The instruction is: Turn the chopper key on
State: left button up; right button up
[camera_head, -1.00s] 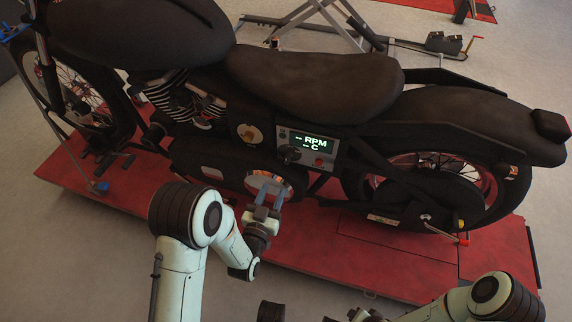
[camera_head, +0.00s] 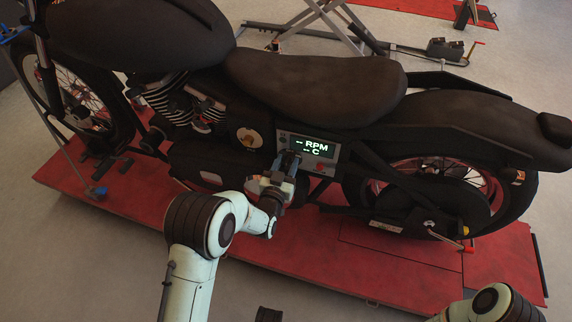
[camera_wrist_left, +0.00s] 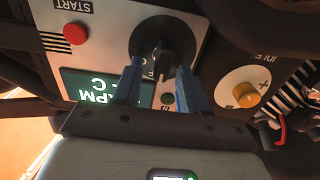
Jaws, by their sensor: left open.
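The chopper is a dark motorcycle with a control panel (camera_head: 322,165) on its side and a lit RPM display (camera_head: 314,148). The panel appears upside down in the left wrist view. There, the black key switch (camera_wrist_left: 166,58) sits on a round black base. My left gripper (camera_head: 291,163) is at the panel, just left of and below the display, and covers the key in the head view. In the left wrist view its two blue fingers (camera_wrist_left: 159,82) are open, one on each side of the key. I cannot tell whether they touch it. My right gripper is out of view.
The bike stands on a red lift platform (camera_head: 400,262). The seat (camera_head: 310,85) overhangs the panel.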

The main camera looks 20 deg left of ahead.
pick_arm(q)
grip_shut()
